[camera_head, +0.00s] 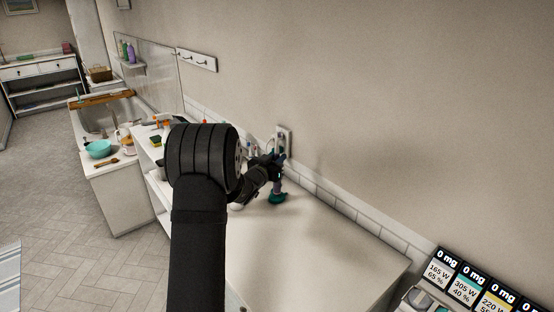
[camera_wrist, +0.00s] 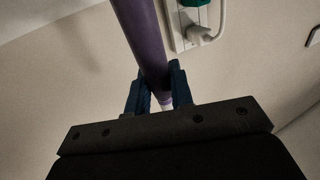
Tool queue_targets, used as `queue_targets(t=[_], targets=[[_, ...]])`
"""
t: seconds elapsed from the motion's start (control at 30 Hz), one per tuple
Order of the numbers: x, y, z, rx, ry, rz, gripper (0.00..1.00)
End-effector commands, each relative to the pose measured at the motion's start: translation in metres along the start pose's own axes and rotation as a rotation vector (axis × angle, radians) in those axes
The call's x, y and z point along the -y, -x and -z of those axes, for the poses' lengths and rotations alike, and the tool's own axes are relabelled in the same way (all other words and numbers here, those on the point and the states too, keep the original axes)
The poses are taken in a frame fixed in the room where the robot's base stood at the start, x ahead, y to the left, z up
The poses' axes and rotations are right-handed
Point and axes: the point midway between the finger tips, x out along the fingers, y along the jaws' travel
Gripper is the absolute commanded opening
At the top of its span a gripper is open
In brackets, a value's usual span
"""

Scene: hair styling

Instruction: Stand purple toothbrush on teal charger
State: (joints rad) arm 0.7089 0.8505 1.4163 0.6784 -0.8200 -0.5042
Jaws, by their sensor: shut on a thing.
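The purple toothbrush (camera_wrist: 143,38) is between the two dark blue fingers of my gripper (camera_wrist: 158,88) in the wrist view. Its handle runs up and left out of the picture, and a paler part shows below the fingers. In the head view my gripper (camera_head: 279,161) is above the teal charger (camera_head: 277,198), which sits on the white counter near the wall. A short bluish piece of the toothbrush (camera_head: 277,183) shows upright between gripper and charger. I cannot tell whether the toothbrush touches the charger.
A wall outlet (camera_head: 284,138) is just behind my gripper. A white plug (camera_wrist: 199,34) with a cable sits in it, beside a teal patch. The counter (camera_head: 315,245) is clear at the front right. Cups, bottles and a sink with a teal bowl (camera_head: 99,149) are at the left.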

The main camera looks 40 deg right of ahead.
Motion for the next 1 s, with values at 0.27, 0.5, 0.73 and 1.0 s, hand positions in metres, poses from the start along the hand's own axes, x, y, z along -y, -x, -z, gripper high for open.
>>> queue_targets(t=[0.27, 0.5, 0.73, 1.0], targets=[[0.000, 0.000, 0.001, -0.001, 0.000, 0.000, 0.04], [0.000, 0.000, 0.000, -0.001, 0.000, 0.000, 0.04], [0.000, 0.000, -0.004, -0.001, 0.000, 0.000, 0.04], [0.000, 0.000, -0.010, 0.000, 0.000, 0.000, 0.04]])
